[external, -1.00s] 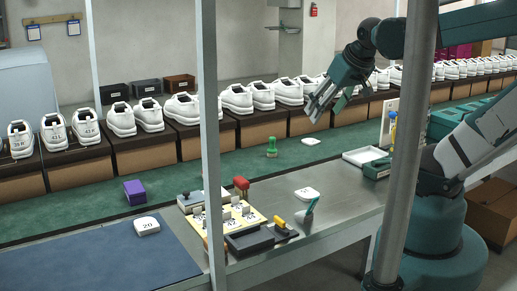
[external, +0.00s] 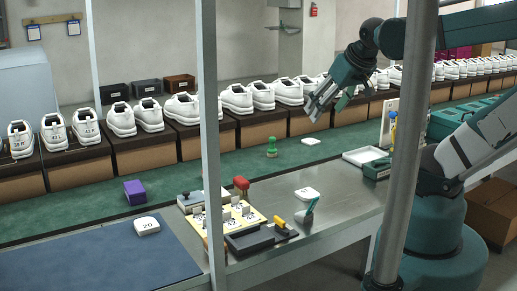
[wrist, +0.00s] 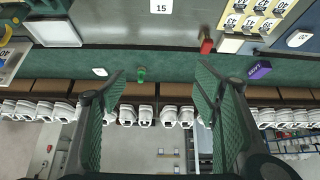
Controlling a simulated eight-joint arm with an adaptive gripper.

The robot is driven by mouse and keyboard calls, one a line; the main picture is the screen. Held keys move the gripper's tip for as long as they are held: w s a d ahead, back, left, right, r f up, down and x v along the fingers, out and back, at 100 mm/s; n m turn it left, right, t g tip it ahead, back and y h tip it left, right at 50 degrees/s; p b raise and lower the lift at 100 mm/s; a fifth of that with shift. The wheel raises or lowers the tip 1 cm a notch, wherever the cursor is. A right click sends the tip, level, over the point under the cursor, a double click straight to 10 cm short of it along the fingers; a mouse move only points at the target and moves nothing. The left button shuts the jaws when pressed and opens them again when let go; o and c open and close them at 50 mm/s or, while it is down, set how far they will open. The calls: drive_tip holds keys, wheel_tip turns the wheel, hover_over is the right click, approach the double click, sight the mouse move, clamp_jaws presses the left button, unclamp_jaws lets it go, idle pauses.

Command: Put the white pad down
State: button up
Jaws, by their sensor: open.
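Three white pads show in the external view. One marked 20 (external: 147,226) lies at the edge of the blue mat, one (external: 308,194) lies on the grey table, and a small one (external: 311,141) lies on the green belt. In the wrist view, a pad marked 15 (wrist: 161,6) is at the top edge, a small pad (wrist: 100,72) is on the belt, and another pad (wrist: 300,38) is at the right. My gripper (external: 318,109) is raised over the belt, near the shoes. Its fingers (wrist: 160,70) are apart, with nothing visible between them.
A green stamp-like piece (external: 271,148), a purple block (external: 134,192) and a red-topped piece (external: 241,184) stand near the belt. A yellow number board (external: 258,217) and a shallow white tray (external: 352,157) are on the table. White shoes (external: 122,119) line the far side. Much of the belt is clear.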

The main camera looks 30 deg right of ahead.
drive_tip(key=shift+w+f+n, duration=0.7)
drive_tip(key=shift+f+n, duration=0.15)
drive_tip(key=shift+n, duration=0.05)
drive_tip(key=n+g+h+b, duration=0.15)
drive_tip(key=n+g, duration=0.55)
drive_tip(key=n, duration=0.8)
hover_over(308, 193)
drive_tip(key=a, duration=0.1)
wheel_tip(308, 193, down, 19)
drive_tip(key=shift+w+a+f+n, duration=0.15)
drive_tip(key=shift+f+n, duration=0.35)
drive_tip(key=shift+f, duration=0.45)
drive_tip(key=shift+f, duration=0.1)
drive_tip(key=shift+f+b, duration=0.3)
drive_tip(key=shift+f, duration=0.9)
drive_tip(key=shift+d+f, duration=0.1)
drive_tip(key=shift+d, duration=0.1)
drive_tip(key=shift+d+f+b, duration=0.15)
drive_tip(key=shift+f+b, duration=0.4)
drive_tip(key=shift+f, duration=0.7)
drive_tip(key=shift+d+f+b, duration=0.15)
drive_tip(key=shift+f+b, duration=0.35)
drive_tip(key=shift+f, duration=0.7)
